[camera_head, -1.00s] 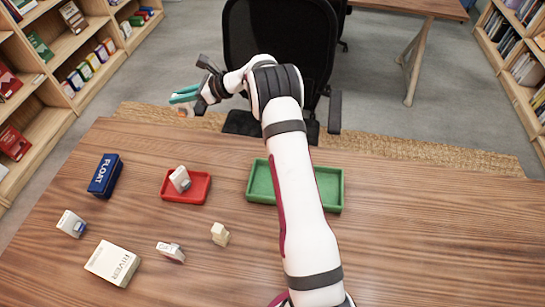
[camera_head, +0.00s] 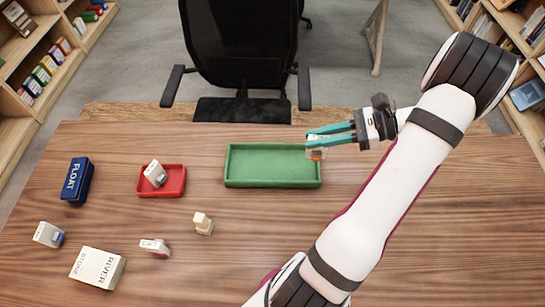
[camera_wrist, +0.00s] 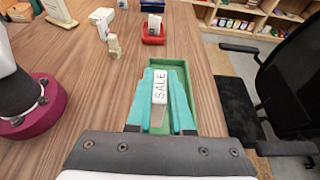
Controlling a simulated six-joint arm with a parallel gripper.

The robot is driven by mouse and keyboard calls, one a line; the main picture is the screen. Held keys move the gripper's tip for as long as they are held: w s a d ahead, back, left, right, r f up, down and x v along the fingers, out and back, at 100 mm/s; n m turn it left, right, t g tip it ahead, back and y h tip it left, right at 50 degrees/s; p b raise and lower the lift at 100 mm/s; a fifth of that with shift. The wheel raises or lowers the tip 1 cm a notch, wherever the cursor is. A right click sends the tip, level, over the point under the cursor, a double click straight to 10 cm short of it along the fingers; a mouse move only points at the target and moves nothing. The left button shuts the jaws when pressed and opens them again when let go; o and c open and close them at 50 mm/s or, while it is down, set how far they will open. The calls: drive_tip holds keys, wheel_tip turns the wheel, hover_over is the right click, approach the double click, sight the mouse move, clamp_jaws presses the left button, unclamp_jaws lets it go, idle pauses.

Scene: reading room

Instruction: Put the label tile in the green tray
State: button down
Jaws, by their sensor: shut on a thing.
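My gripper (camera_head: 318,142) has teal fingers shut on a white label tile (camera_head: 317,153) with an orange patch. In the wrist view the tile (camera_wrist: 160,88) reads "SALE" and sits between the fingertips (camera_wrist: 160,90). The green tray (camera_head: 272,183) lies on the table, empty as far as I see. In the head view the gripper and tile overlap the tray's right end, near its back right corner; their height above it is hard to tell. In the wrist view the tray (camera_wrist: 196,105) shows behind the fingers, partly hidden by them.
A red tray (camera_head: 180,192) holds a white tile (camera_head: 155,174). A blue FLOAT box (camera_head: 77,181), a white RIVER STONE box (camera_head: 97,267), a cream block (camera_head: 203,224) and two more white tiles (camera_head: 48,235) (camera_head: 155,247) stand left. A black chair (camera_head: 242,45) stands behind the table.

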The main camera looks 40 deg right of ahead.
drive_tip(key=w+a+f, duration=0.1)
drive_tip(key=w+f, duration=0.2)
drive_tip(key=w+a+f, duration=0.2)
drive_tip(key=w+f, duration=0.1)
drive_tip(key=f, duration=0.1)
drive_tip(key=w+a+f, duration=0.1)
drive_tip(key=w+f, duration=0.2)
drive_tip(key=w, duration=0.1)
drive_tip(key=shift+a+f, duration=0.15)
drive_tip(key=shift+f, duration=0.15)
drive_tip(key=c, duration=0.8)
unclamp_jaws()
drive_tip(key=shift+f, duration=0.1)
